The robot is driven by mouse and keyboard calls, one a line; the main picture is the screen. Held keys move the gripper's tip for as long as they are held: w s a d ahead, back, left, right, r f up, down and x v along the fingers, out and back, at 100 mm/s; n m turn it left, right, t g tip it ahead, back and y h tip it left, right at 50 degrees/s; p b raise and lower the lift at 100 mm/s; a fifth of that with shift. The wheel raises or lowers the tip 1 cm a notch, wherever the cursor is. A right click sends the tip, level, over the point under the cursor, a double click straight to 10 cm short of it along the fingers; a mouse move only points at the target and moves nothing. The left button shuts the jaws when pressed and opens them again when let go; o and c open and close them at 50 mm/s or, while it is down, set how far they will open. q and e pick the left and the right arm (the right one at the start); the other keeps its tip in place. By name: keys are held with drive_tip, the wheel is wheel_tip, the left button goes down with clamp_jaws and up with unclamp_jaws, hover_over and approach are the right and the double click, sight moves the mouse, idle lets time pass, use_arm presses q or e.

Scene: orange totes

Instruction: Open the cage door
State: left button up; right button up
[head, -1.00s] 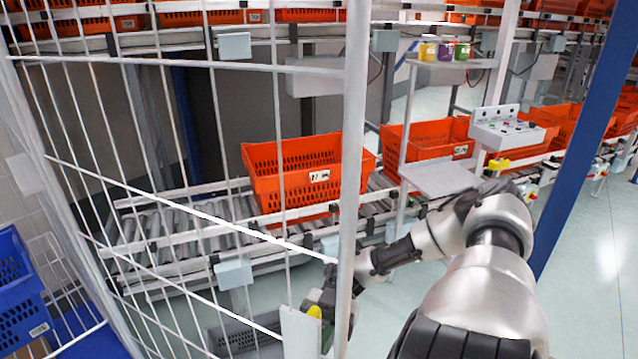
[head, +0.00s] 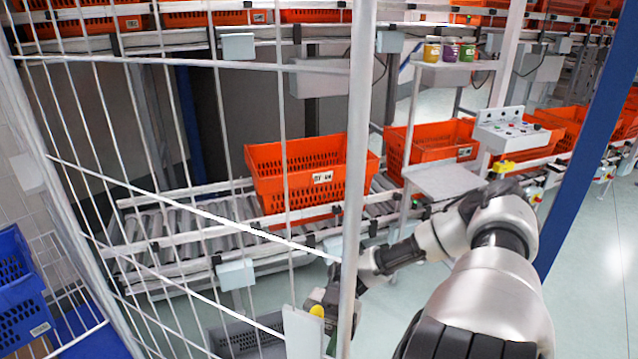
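The cage door (head: 355,180) is a white wire-mesh panel with an upright post at its right edge, across the left half of the head view. A pale plate (head: 302,335) sits low beside the post. My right arm comes in from the right, and my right gripper (head: 328,308) is at the post's lower part, next to the plate. The post hides part of the gripper, so I cannot tell whether its fingers are closed on the door. A small yellow piece shows at the gripper. My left gripper is not in view.
Behind the mesh, an orange tote (head: 300,170) stands on a roller conveyor (head: 190,235). More orange totes (head: 432,140) and a control box (head: 510,130) are to the right. A blue post (head: 590,130) rises at the right. Blue crates (head: 20,300) are at lower left. Open floor lies at the right.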

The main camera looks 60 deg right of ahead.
drive_tip(key=w+d+b, duration=0.2)
drive_tip(key=d, duration=0.8)
drive_tip(key=shift+d+b, duration=0.3)
drive_tip(key=shift+b, duration=0.1)
